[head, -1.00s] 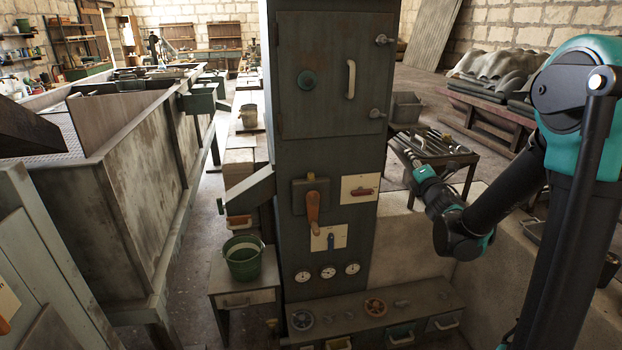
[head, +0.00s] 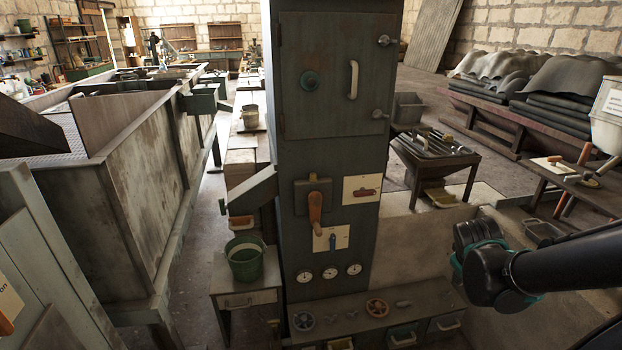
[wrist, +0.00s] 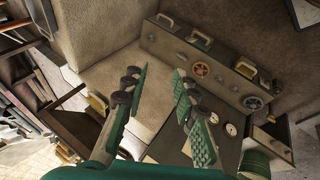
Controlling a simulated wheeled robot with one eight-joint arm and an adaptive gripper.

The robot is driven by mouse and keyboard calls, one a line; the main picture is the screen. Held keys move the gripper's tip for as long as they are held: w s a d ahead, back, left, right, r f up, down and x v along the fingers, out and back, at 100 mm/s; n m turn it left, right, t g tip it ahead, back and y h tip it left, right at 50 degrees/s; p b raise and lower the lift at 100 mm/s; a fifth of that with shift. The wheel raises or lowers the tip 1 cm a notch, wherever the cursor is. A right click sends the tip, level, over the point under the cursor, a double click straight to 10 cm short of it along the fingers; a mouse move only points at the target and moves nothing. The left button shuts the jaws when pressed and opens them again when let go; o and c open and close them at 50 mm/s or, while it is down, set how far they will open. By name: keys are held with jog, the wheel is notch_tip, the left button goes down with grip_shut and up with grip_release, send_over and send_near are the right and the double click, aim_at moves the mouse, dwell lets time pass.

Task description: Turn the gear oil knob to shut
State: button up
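No readable label marks which control is the gear oil knob. On the low bench (head: 455,306) are an orange handwheel (head: 377,307), a grey handwheel (head: 304,321) and small grey knobs (head: 404,304). The column's front bears an orange-handled lever (head: 315,207), a blue lever (head: 332,242) and a red handle (head: 366,192) on a pale plate. The wrist view shows the orange handwheel (wrist: 200,69) and grey handwheel (wrist: 252,103) tilted, beyond my fingers. My gripper (wrist: 161,72) is open and empty, apart from every control. Its fingers are not discernible in the head view.
Three gauges (head: 330,273) sit below the levers. A green bucket (head: 245,260) stands on a small table at the left. A tool stand (head: 437,160) is behind at the right. The floor between the bench and my arm looks clear.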

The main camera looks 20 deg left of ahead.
jog(key=w+a+r+n+t+h, duration=0.1)
jog(key=w+a+r+n+t, duration=0.2)
jog(key=w+a+n, duration=0.55)
jog(key=n+t+y, duration=0.6)
jog(key=n+t, duration=0.3)
jog(key=n, duration=1.3)
send_near(312, 175)
jog(key=w, duration=0.5)
jog(key=w+a, duration=0.1)
jog(key=w, duration=0.2)
jog(key=shift+w, duration=0.35)
grip_shut()
